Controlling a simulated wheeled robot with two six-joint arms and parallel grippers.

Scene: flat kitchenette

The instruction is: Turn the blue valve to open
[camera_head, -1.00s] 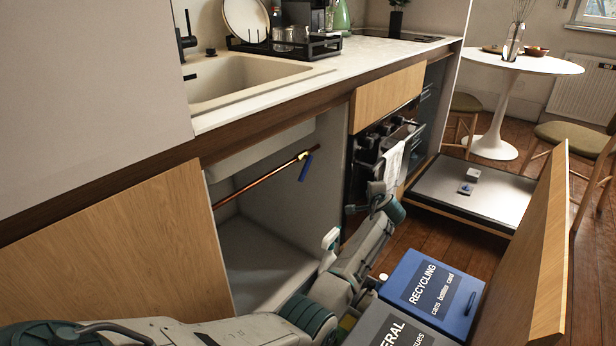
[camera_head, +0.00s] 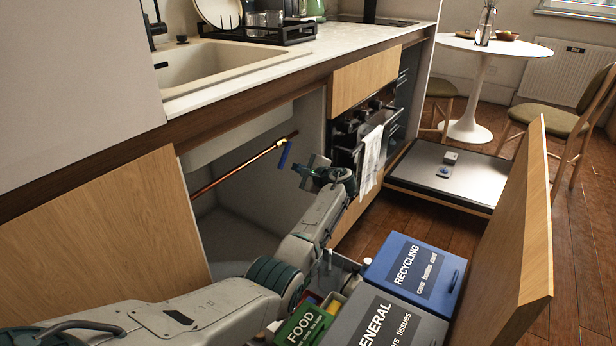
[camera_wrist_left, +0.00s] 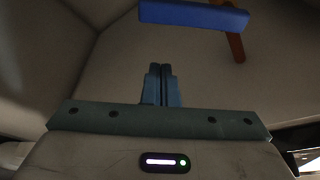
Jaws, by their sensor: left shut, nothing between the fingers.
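The blue valve handle (camera_head: 285,154) is a flat bar on the copper pipe (camera_head: 236,169) inside the open sink cabinet. In the head view it hangs down at a slant from the pipe's right end. My left gripper (camera_head: 298,167) is just to the right of the handle in that view. In the left wrist view the handle (camera_wrist_left: 195,15) lies across the top, with a piece of copper pipe (camera_wrist_left: 236,47) behind its right end. The shut, empty left fingers (camera_wrist_left: 162,72) point towards it, with a gap between. My right gripper is not in view.
The cabinet door (camera_head: 95,250) stands at the left. A pulled-out drawer with a tall wooden front (camera_head: 500,240) holds blue recycling (camera_head: 415,268), grey general (camera_head: 390,322) and green food (camera_head: 303,325) bins below my arm. A towel (camera_head: 371,160) hangs to the right.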

